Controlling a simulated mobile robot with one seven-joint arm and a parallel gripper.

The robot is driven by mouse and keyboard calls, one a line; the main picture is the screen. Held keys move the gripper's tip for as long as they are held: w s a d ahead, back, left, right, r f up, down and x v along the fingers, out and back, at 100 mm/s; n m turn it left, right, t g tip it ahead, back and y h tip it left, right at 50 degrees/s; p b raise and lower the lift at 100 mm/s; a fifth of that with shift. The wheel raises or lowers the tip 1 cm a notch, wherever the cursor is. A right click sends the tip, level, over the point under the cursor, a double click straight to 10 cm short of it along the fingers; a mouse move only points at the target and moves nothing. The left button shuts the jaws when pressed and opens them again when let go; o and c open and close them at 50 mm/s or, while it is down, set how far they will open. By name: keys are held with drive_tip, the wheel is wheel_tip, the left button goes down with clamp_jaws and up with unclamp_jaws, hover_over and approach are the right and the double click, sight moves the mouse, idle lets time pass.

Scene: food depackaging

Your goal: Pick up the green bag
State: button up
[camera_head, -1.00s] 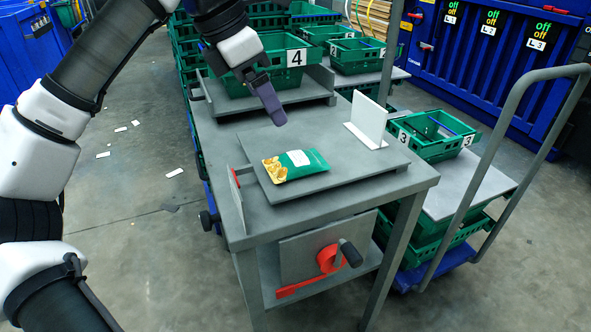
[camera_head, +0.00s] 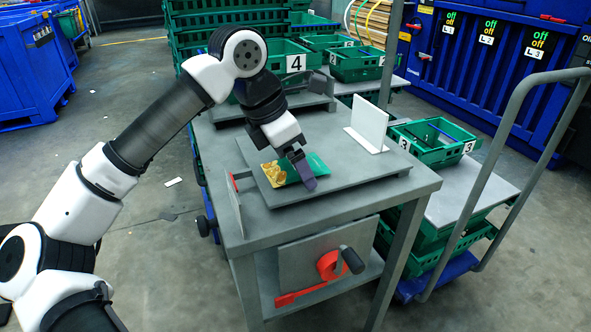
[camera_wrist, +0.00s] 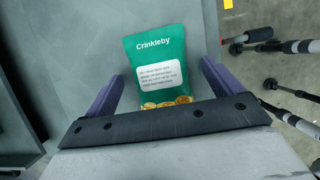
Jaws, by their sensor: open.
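The green bag (camera_head: 284,173) lies flat on the grey raised plate of the table, with its yellow printed end to the left. In the wrist view the green bag (camera_wrist: 157,62) shows the name "Crinkleby", a white label and the yellow food picture near the gripper. My gripper (camera_head: 306,178) is over the bag in the head view and hides part of it. In the wrist view my gripper (camera_wrist: 162,85) is open, with one purple finger on each side of the bag. I cannot tell whether the fingers touch it.
The grey table plate (camera_head: 350,181) has bare room to the right of the bag. A white upright panel (camera_head: 369,124) stands at its back right. Green crate 4 (camera_head: 296,62) is behind, and green crate 3 (camera_head: 437,143) stands on a cart to the right.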

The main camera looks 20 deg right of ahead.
drive_tip(key=shift+f, duration=0.1)
drive_tip(key=shift+c, duration=0.3)
drive_tip(key=c, duration=1)
wheel_tip(320, 180, up, 20)
drive_tip(key=p, duration=0.3)
drive_tip(key=shift+p, duration=0.35)
